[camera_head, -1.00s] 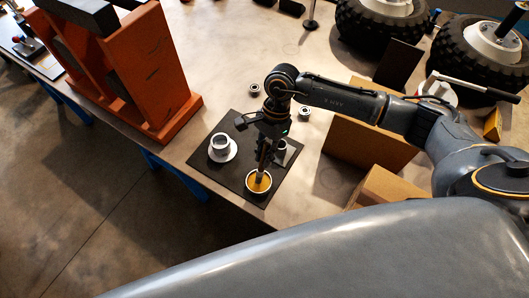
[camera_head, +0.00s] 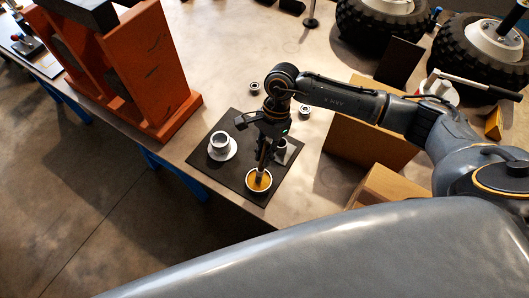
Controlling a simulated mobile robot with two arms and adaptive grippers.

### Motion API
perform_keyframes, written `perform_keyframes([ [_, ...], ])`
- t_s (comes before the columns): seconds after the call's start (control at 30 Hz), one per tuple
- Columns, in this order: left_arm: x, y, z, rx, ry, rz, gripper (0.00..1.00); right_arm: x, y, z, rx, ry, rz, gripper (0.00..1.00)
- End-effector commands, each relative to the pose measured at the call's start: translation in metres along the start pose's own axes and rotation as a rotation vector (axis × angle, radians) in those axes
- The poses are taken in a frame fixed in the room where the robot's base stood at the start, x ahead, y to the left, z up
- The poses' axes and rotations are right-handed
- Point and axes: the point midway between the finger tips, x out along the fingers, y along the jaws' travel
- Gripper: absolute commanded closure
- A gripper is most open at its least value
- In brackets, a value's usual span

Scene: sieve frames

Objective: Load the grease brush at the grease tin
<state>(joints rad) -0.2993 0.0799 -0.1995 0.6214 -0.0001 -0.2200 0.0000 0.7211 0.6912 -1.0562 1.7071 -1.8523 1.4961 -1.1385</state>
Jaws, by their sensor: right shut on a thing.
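The grease tin (camera_head: 264,187) is a small round tin with yellow-orange grease. It stands near the front corner of a dark mat (camera_head: 227,182). My right gripper (camera_head: 265,158) is directly above the tin, pointing down, and is shut on the grease brush (camera_head: 260,176). The lower end of the brush is at the grease inside the tin; how deep it sits I cannot tell. My left gripper is not in view.
A white cup on a saucer (camera_head: 221,147) stands left on the mat. A small grey cup (camera_head: 281,150) is just behind the gripper. An orange frame (camera_head: 150,70) stands left, cardboard boxes (camera_head: 365,150) right, tyres (camera_head: 390,25) at the back. Small bearings (camera_head: 305,110) lie behind the mat.

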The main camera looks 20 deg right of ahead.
Motion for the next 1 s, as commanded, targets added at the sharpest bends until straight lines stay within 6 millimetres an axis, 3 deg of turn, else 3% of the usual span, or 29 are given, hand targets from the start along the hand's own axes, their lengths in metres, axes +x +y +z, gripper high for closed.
perform_keyframes([
  [1.0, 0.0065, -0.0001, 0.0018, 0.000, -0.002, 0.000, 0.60, 0.0041, -0.0003, -0.0013, 0.000, 0.000, 0.000, 1.00],
])
